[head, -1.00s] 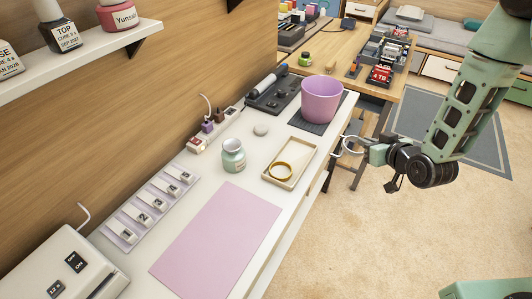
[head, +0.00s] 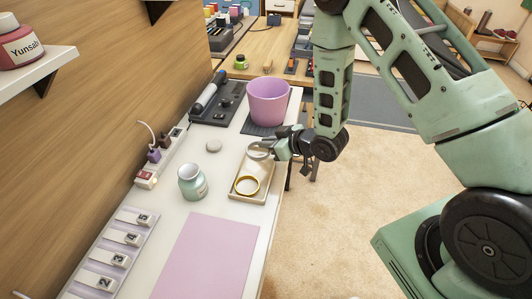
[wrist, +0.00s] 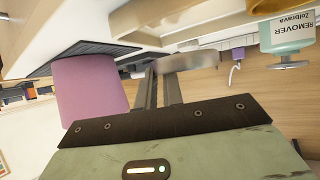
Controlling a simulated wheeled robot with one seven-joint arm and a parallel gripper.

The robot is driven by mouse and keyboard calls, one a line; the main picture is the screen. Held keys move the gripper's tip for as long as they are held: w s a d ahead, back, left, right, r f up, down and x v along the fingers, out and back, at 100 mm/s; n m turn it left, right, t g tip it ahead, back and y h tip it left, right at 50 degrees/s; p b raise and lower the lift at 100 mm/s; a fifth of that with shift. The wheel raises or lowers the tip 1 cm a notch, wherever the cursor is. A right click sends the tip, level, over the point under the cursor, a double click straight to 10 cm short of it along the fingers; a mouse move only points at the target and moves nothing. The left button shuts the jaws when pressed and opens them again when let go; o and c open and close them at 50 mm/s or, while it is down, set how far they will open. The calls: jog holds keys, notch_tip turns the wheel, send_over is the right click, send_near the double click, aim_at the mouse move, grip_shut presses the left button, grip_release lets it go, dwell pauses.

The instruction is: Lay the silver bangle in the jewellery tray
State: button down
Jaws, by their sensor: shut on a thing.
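My gripper (head: 279,148) is shut on the silver bangle (head: 257,157), a thin pale ring that sticks out to the left of the fingertips. The bangle is over the far end of the jewellery tray (head: 266,180), apparently above it; the exact gap cannot be told. The tray is a shallow beige rectangle on the white desk. A gold bangle (head: 247,192) lies in its nearer half. In the wrist view my gripper's fingers (wrist: 160,88) are close together, with a blurred grey shape by their tips. Part of the tray (wrist: 190,28) shows above them there.
A pink bin (head: 268,103) stands on a dark mat just beyond the tray. A pink mat (head: 205,258) covers the nearer desk.

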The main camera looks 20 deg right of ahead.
jog(key=shift+f, duration=2.05)
jog(key=shift+f, duration=0.1)
jog(key=c, duration=2)
grip_release()
jog(key=shift+f, duration=0.15)
jog(key=shift+o, duration=1)
